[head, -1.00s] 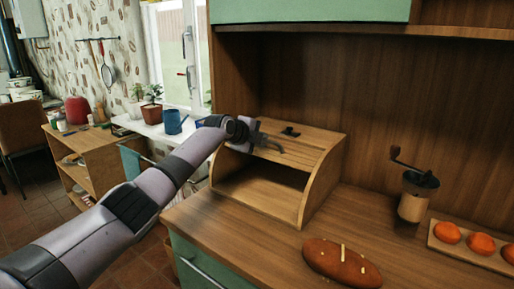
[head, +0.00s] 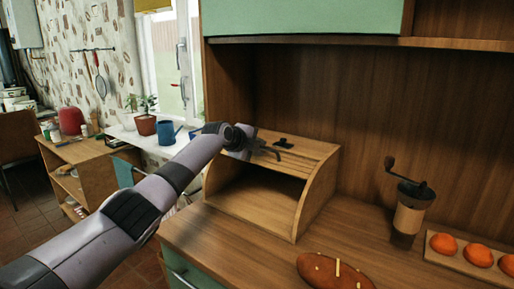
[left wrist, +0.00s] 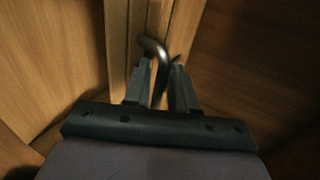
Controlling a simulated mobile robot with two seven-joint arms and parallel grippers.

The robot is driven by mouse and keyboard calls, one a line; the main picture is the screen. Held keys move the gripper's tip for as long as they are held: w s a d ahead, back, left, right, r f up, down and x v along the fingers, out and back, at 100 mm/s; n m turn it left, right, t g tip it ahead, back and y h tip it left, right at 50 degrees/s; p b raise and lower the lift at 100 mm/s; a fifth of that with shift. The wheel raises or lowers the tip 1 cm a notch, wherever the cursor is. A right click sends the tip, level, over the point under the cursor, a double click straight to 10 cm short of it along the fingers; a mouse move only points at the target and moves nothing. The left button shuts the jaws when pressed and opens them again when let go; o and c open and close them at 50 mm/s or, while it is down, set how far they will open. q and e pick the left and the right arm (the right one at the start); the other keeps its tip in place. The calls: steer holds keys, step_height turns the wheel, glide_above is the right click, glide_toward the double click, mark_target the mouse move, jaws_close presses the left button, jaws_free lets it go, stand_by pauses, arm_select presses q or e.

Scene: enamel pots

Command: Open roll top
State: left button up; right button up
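The wooden bread box (head: 322,190) stands on the counter, with a wide dark opening at its front. Its slatted roll top (head: 308,151) lies up at the top of the box, above the opening. My left gripper (head: 268,153) is at the top front of the box, over the opening. In the left wrist view its two fingers (left wrist: 163,72) are apart, with a small gap between them. A curved dark metal handle (left wrist: 152,46) passes at the fingertips and down towards the gap. Whether the fingers touch it cannot be told. My right gripper is out of view.
A brown loaf (head: 322,270) lies on the counter (head: 225,235) in front of the box. A coffee grinder (head: 408,215) and a wooden tray (head: 447,258) with orange fruits stand to the right. A green cupboard (head: 300,17) hangs above.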

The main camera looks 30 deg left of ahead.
arm_select(q)
steer(key=shift+s+f, duration=0.15)
steer(key=shift+f, duration=0.15)
steer(key=v, duration=0.7)
steer(key=shift+r+b, duration=0.25)
steer(key=shift+b, duration=0.15)
stand_by(0.4)
